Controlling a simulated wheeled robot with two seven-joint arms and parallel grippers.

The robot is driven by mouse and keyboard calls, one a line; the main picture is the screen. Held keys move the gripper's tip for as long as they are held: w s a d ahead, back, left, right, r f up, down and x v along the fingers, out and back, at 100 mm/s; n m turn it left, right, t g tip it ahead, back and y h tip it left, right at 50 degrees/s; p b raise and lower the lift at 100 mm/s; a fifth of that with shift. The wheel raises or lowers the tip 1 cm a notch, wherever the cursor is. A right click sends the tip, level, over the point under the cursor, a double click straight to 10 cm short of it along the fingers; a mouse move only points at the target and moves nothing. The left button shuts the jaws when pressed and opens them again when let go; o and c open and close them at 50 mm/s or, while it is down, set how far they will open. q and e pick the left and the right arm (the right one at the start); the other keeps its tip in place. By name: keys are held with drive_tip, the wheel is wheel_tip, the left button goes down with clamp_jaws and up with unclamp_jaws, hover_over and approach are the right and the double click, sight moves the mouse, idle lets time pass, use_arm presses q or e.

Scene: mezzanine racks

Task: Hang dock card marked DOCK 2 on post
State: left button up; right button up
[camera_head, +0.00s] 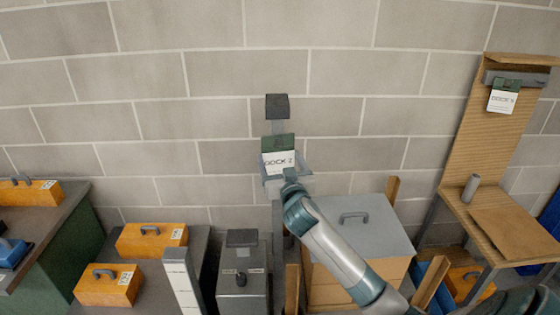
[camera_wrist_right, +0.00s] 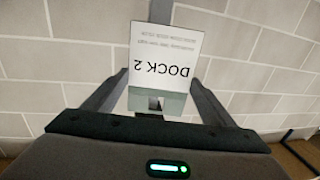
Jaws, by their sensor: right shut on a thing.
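The dock card marked DOCK 2 (camera_head: 279,161) has a white face and a green upper part, and stands roughly upright in the head view. It also shows in the right wrist view (camera_wrist_right: 165,58), where its print is upside down. My right gripper (camera_head: 284,172) is shut on this card, with a finger at each side. The post (camera_head: 277,106), with a dark block at its top, rises behind and above the card. The card hides part of the post, so I cannot tell whether they touch. My left gripper is not in view.
A wooden stand (camera_head: 462,150) at right bears another dock card (camera_head: 502,101), its number unclear. Orange cases (camera_head: 150,240) and a grey box (camera_head: 242,285) are at lower left. Bare wall flanks the post.

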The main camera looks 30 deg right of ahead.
sight(281, 161)
drive_tip(key=shift+d+b+x, duration=0.25)
drive_tip(key=shift+b+x, duration=0.2)
drive_tip(key=shift+x, duration=1.4)
idle(1.4)
drive_tip(key=shift+w+d+f, duration=0.25)
drive_tip(key=shift+w+f, duration=0.05)
idle(0.5)
drive_tip(key=shift+f+b, duration=0.5)
drive_tip(key=shift+f, duration=0.05)
idle(1.0)
idle(0.6)
idle(0.3)
drive_tip(key=o, duration=1.1)
drive_tip(key=shift+o, duration=0.3)
drive_tip(key=shift+s, duration=0.15)
